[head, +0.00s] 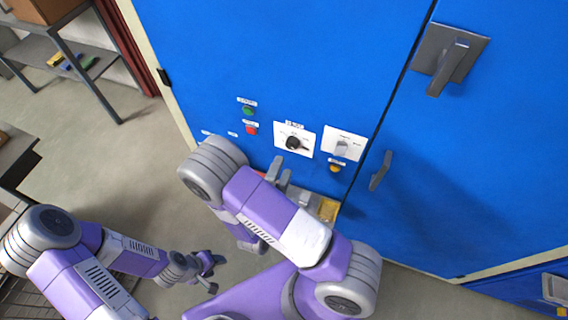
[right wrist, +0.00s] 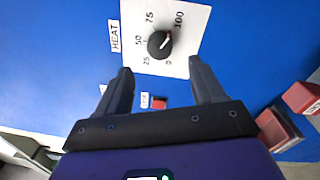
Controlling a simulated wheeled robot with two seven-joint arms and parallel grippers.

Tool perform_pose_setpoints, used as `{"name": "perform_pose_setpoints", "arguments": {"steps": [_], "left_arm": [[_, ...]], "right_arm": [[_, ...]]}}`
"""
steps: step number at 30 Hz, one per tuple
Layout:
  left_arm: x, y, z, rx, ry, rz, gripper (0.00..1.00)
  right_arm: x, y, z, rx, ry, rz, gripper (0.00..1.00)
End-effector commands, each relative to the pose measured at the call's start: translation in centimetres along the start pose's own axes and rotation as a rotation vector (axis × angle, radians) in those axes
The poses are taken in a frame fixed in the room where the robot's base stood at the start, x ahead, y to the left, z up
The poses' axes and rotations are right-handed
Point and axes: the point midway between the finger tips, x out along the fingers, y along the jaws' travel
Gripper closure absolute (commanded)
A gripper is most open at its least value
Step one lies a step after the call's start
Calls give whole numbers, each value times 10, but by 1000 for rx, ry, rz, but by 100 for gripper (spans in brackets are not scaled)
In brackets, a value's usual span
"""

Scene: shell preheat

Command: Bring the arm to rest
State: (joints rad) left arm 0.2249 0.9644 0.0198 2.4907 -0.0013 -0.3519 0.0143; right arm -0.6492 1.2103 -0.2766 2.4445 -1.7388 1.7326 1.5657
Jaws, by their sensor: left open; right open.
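My right gripper (head: 279,173) is open and empty in front of the blue cabinet's control panel. In the right wrist view its two fingers (right wrist: 164,85) are spread below the black heat knob (right wrist: 159,44), apart from it, with nothing between them. The knob sits on a white dial plate; its light mark points to the upper right, near 100. The head view also shows this knob (head: 293,143). My left gripper (head: 209,264) is open and empty, low over the floor on the left.
The blue cabinet (head: 300,60) fills the right and middle. It carries a green button (head: 249,110), a red button (head: 251,130), a switch plate (head: 343,144) and a large door handle (head: 447,66). A shelf (head: 88,60) stands at the left. Grey floor between is clear.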

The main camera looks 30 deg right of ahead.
Motion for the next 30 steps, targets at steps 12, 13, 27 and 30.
{"name": "perform_pose_setpoints", "arguments": {"steps": [12,13,27,30], "left_arm": [[0,0,0,0,0,0,49],[0,0,0,0,0,0,49],[3,-1,0,0,0,0,49],[4,-1,0,0,0,0,49]], "right_arm": [[0,0,0,0,0,0,32],[0,0,0,0,0,0,32],[-59,-134,83,-245,-429,-899,32],[-104,-162,80,-209,-469,-1229,32]]}}
